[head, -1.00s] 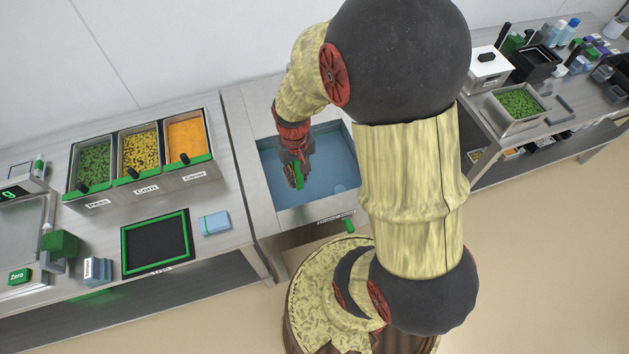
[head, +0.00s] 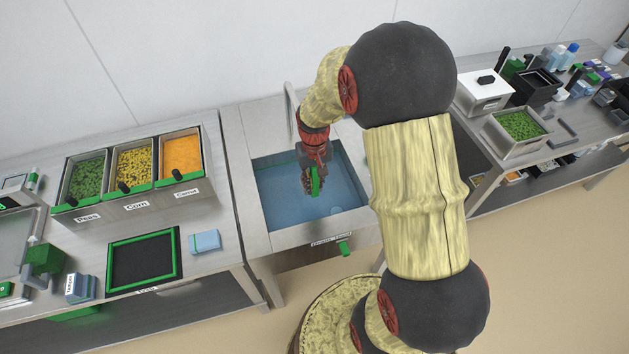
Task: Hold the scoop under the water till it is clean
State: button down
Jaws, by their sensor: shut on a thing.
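The sink (head: 262,238) has a blue-looking basin (head: 275,205) and stands in the middle of the counter. A thin pale tap (head: 290,100) rises at its back edge. My gripper (head: 314,178) points down over the basin, shut on a green item that appears to be the scoop (head: 316,182). A small brownish part shows beside the green one. The scoop's bowl and any dirt on it are too small to make out. I cannot tell whether water is running or touching the scoop.
Left of the sink are bins of peas (head: 87,180), corn (head: 134,172) and carrot (head: 182,156), a green-framed black mat (head: 176,232) and a blue block (head: 204,241). A pan of peas (head: 513,138) stands on the right counter.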

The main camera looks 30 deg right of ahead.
aim_at(314, 174)
notch_tip(314, 174, down, 6)
jog(key=b, duration=0.4)
jog(key=shift+f+b, duration=2.5)
jog(key=shift+f, duration=2.55)
jog(key=shift+r, duration=0.15)
notch_tip(314, 174, up, 20)
jog(key=p, duration=1.5)
jog(key=shift+p, duration=0.3)
